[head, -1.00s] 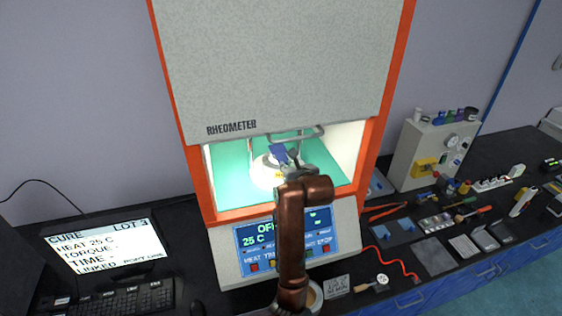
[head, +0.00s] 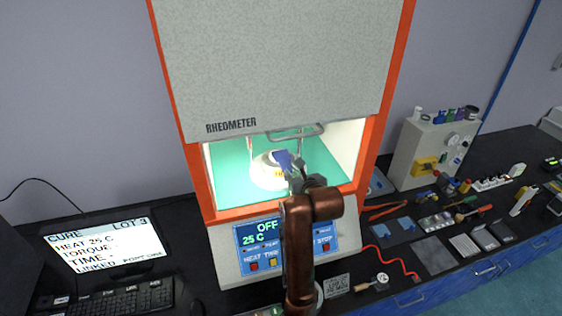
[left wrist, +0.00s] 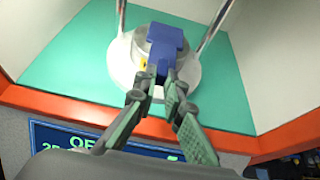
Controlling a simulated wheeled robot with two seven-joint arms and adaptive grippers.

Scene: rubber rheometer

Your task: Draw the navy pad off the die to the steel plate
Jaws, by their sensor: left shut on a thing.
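The navy pad (head: 283,158) is inside the lit rheometer chamber, in front of and over the white round die (head: 266,176). In the left wrist view the pad (left wrist: 165,42) has a wide head and a narrower tail, and it overlaps the die (left wrist: 122,70). My left gripper (head: 296,178) is shut on the pad's near end; its fingertips (left wrist: 161,78) show on the tail. Whether the pad touches the die I cannot tell. A flat grey plate (head: 433,256) on the bench at right looks like the steel plate. My right gripper is not in view.
The chamber's orange frame (head: 196,178) surrounds the opening, with a metal handle (head: 300,133) above the die. The control panel (head: 262,240) lies below. Right of the machine are blue sheets (head: 380,231), a red cable (head: 398,262) and several tools.

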